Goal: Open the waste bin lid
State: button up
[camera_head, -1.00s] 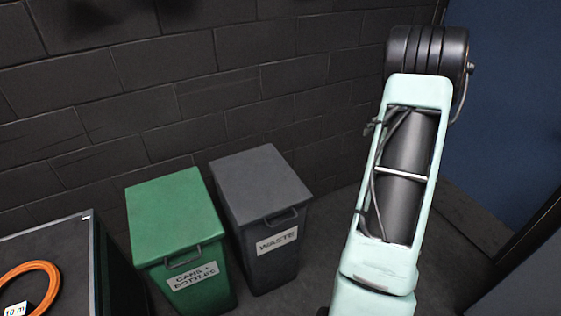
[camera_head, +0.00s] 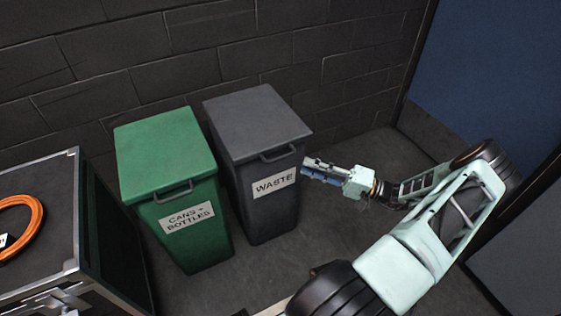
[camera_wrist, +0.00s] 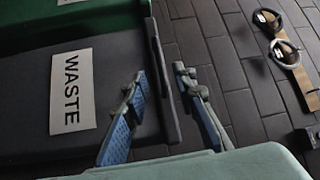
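The waste bin (camera_head: 270,215) is dark grey, with a white WASTE label on its front. Its grey lid (camera_head: 255,120) is down, with a bar handle (camera_head: 278,154) at the front edge. My gripper (camera_head: 307,168) points left beside the bin's right front corner, just below lid height. In the wrist view, my gripper (camera_wrist: 160,75) is open, with blue-padded fingers apart. The dark lid edge (camera_wrist: 172,115) shows between the fingers in the picture, and the WASTE label (camera_wrist: 71,92) is to their left. I cannot tell whether a finger touches the bin.
A green cans and bottles bin (camera_head: 205,240) stands close on the left. A black case (camera_head: 45,245) with an orange cable coil (camera_head: 22,222) is at far left. A brick wall (camera_head: 180,60) is behind. Floor is clear right of the waste bin.

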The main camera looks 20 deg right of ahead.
aim_at(281, 157)
jog(key=b+x, duration=0.1)
jog(key=x, duration=0.8)
jog(key=shift+w+a, duration=0.25)
jog(key=shift+a, duration=0.05)
grip_shut()
